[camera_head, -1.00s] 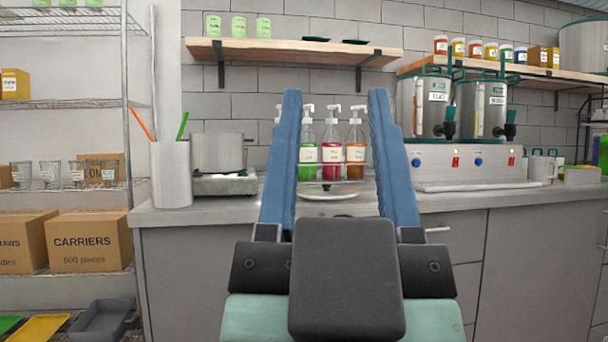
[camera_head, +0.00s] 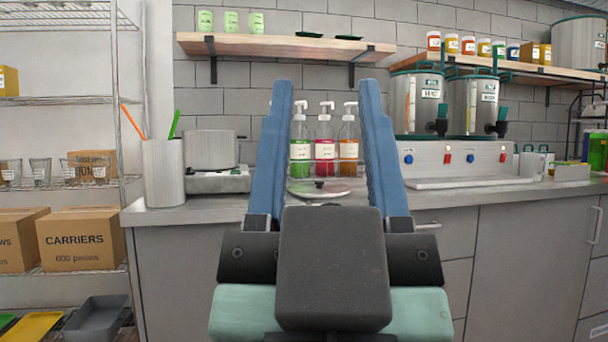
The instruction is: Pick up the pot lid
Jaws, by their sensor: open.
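The pot lid (camera_head: 322,191), a shallow silvery disc with a small dark knob, lies on the counter, framed between my fingers in the picture. My gripper (camera_head: 326,95) is in the foreground with its two blue fingers spread wide and nothing between them. It appears nearer to the camera than the lid and not touching it. The gripper body and wrist hide the counter front below the lid. A grey pot (camera_head: 210,150) stands on a small scale-like stand to the left on the counter.
Several pump bottles (camera_head: 325,150) stand right behind the lid. A tall holder (camera_head: 164,174) with straws is at the counter's left end. Two drink dispensers (camera_head: 416,103) stand above a metal unit (camera_head: 460,160) at right. Wall shelf (camera_head: 280,46) overhangs the back. Counter front (camera_head: 180,250) is below.

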